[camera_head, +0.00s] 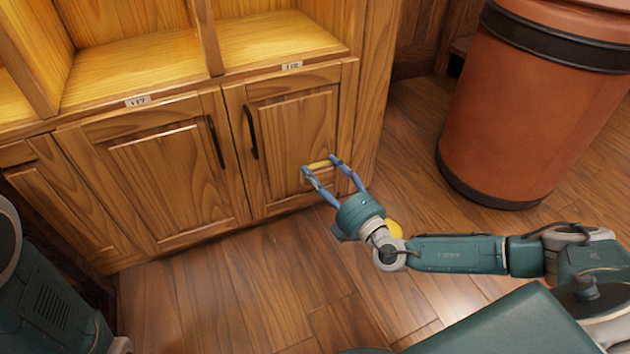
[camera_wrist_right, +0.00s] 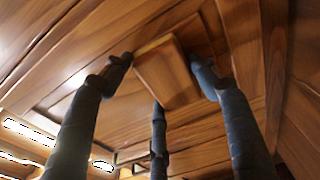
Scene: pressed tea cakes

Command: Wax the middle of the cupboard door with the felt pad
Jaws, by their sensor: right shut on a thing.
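My right gripper (camera_head: 320,166) is shut on the felt pad (camera_head: 319,165), a small yellowish block held between its blue-grey fingers. In the right wrist view, the pad (camera_wrist_right: 167,73) shows a brown, square back between the fingers, with door wood behind it. The pad is in front of the lower right part of the right cupboard door (camera_head: 288,115), below and right of its dark handle (camera_head: 250,133). I cannot tell whether it touches the wood. The left cupboard door (camera_head: 165,160) has its own dark handle. Both doors look closed. My left gripper is out of view.
Open, lit shelves (camera_head: 270,38) are above the doors, with number labels on the ledge. A large orange-brown barrel (camera_head: 530,110) with dark bands stands at right. The wooden floor (camera_head: 240,290) in front of the cupboard is clear.

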